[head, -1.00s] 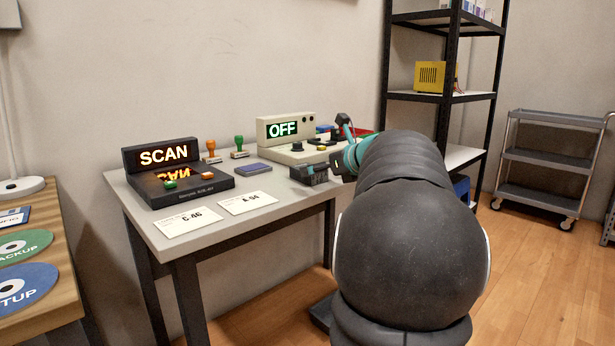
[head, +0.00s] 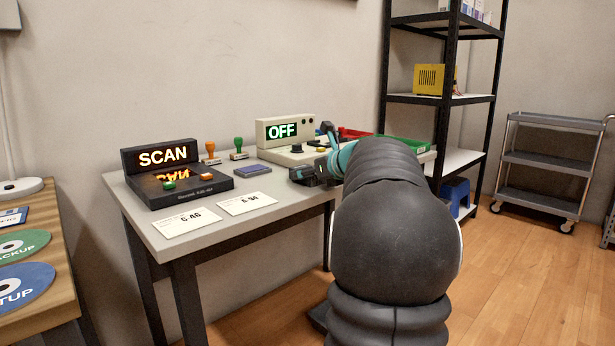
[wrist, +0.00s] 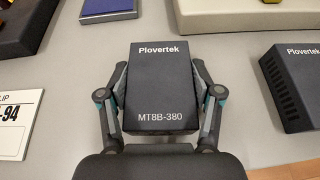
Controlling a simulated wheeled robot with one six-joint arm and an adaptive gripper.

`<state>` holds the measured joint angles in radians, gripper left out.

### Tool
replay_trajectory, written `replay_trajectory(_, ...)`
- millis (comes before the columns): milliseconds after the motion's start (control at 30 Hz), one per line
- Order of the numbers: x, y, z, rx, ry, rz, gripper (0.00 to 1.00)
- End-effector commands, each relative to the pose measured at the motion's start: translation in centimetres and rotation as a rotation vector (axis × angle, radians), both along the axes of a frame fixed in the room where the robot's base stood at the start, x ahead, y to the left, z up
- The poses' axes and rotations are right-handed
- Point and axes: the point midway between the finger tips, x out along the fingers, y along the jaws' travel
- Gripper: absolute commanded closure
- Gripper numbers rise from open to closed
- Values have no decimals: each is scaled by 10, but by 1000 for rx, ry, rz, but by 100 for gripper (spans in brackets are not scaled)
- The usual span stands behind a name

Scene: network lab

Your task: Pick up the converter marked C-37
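A dark box-shaped converter (wrist: 160,85), printed "Plovertek" and "MT8B-380", lies between the fingers of my gripper (wrist: 160,66) in the wrist view. One finger is close along each side; I cannot tell whether they press on it. A second dark Plovertek box (wrist: 295,85) with a slotted side sits to its right, cut off by the frame. No C-37 mark is readable on either box. In the head view my gripper (head: 312,174) is low over the table, and my arm hides much of that area.
Cards reading C-46 (head: 187,222) and probably A-94 (head: 247,203) lie at the table's front. A black SCAN unit (head: 178,188), a blue flat box (head: 253,170), two stamps and a pale OFF console (head: 284,134) stand behind. A green tray (head: 405,144) is at the right.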

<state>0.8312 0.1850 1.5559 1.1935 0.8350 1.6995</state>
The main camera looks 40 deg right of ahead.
Motion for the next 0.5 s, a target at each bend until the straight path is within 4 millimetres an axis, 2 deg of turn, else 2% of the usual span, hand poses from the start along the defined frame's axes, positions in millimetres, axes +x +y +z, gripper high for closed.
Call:
replay_trajectory(333,0,0,3,-1,-1,-1,83)
replay_trajectory(500,0,0,16,-3,-3,0,83)
